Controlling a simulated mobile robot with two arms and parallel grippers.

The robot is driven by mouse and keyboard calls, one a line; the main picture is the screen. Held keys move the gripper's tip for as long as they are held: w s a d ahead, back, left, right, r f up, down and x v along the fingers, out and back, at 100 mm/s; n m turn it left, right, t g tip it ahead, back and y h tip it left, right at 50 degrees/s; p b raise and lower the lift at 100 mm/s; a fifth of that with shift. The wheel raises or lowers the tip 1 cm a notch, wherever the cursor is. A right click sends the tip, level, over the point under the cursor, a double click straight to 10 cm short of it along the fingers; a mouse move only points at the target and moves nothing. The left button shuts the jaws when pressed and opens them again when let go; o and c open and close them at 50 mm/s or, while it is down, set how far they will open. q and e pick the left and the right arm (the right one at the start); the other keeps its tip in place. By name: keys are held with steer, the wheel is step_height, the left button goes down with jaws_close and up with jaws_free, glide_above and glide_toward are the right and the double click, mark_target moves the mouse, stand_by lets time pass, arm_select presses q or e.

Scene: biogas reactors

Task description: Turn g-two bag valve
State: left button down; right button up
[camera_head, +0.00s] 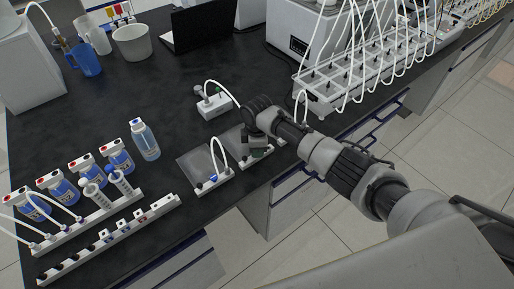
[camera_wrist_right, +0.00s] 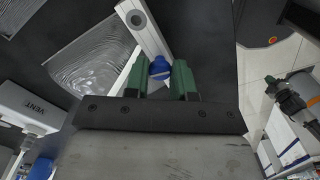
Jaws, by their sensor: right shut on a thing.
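My right gripper (camera_head: 256,150) reaches down over the right one of two flat grey gas bags at the bench's front edge. In the right wrist view its green fingers (camera_wrist_right: 165,80) are shut on a small blue valve knob (camera_wrist_right: 160,68) on a white bar (camera_wrist_right: 148,32). A grey translucent bag (camera_wrist_right: 95,50) lies beside the bar. In the head view the gripper mostly hides this valve; the end of its white bar (camera_head: 252,160) shows. The left bag's white bar (camera_head: 213,182) carries a blue valve and a white hose. I cannot read a g-two label. My left gripper is not in view.
A white box marked VENT (camera_wrist_right: 30,108) stands near the bags; it shows in the head view (camera_head: 213,105) too. Bottles with blue liquid (camera_head: 145,140) and white racks stand left. A large hose rack (camera_head: 365,70) stands right.

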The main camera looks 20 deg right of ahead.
steer(key=shift+n, duration=0.9)
steer(key=o, duration=0.6)
steer(key=shift+o, duration=0.2)
step_height(320, 180, up, 11)
steer(key=b, duration=0.1)
